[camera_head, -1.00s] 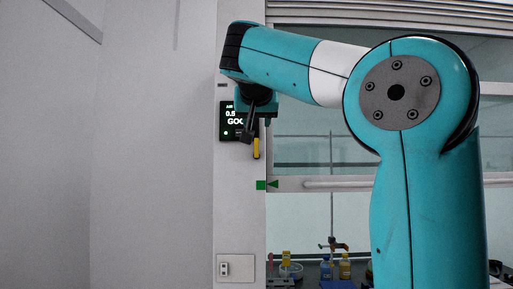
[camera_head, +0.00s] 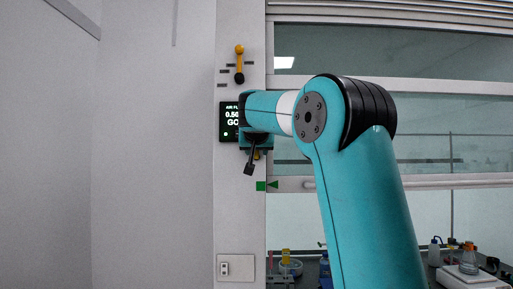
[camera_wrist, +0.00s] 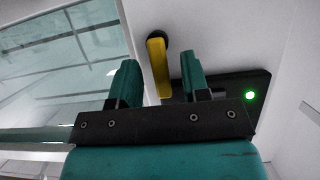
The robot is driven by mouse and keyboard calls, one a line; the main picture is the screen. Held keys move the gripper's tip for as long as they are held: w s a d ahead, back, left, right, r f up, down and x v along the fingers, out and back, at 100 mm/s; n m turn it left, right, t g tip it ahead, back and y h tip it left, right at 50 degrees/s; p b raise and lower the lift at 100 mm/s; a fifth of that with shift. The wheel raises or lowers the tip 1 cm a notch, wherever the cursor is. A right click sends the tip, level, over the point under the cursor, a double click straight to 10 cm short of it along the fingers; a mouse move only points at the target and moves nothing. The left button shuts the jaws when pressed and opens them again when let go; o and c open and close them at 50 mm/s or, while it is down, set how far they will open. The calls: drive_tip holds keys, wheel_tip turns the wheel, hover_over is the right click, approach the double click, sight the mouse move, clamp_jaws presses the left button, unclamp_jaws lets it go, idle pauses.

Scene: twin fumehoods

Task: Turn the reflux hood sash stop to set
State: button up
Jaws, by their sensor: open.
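A yellow lever (camera_wrist: 159,82) with a dark pivot sits on the white post in the wrist view. My gripper (camera_wrist: 160,64) is open, with one finger on each side of this lever and visible gaps between. In the head view only a small yellow part of it (camera_head: 257,154) shows below my wrist. A second yellow lever (camera_head: 239,61) with a black end stands upright higher on the post, beside short dark marks. No readable label shows which lever is the reflux hood sash stop.
The airflow display (camera_head: 229,121) is left of my wrist. A green marker (camera_head: 261,186) and a socket plate (camera_head: 236,268) are lower on the post (camera_head: 237,225). The hood's sash glass (camera_head: 440,120) is to the right, with bottles and glassware below.

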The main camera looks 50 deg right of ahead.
clamp_jaws()
drive_tip(key=shift+w+a+f+n+g+h+p, duration=0.45)
drive_tip(key=shift+n+h+p, duration=0.75)
drive_tip(key=shift+n, duration=1.05)
drive_tip(key=shift+w+a+f+n+g+h+p, duration=0.2)
drive_tip(key=shift+f+n+g+h+p, duration=0.65)
drive_tip(key=shift+n, duration=1.45)
drive_tip(key=shift+w+a+f+n+g+h+p, duration=0.1)
drive_tip(key=shift+w+a+n+g+h+p, duration=0.25)
drive_tip(key=shift+n+h+p, duration=1.5)
drive_tip(key=shift+d+n+y+b, duration=0.1)
drive_tip(key=shift+n+y+b, duration=0.25)
drive_tip(key=shift+n+y, duration=0.15)
unclamp_jaws()
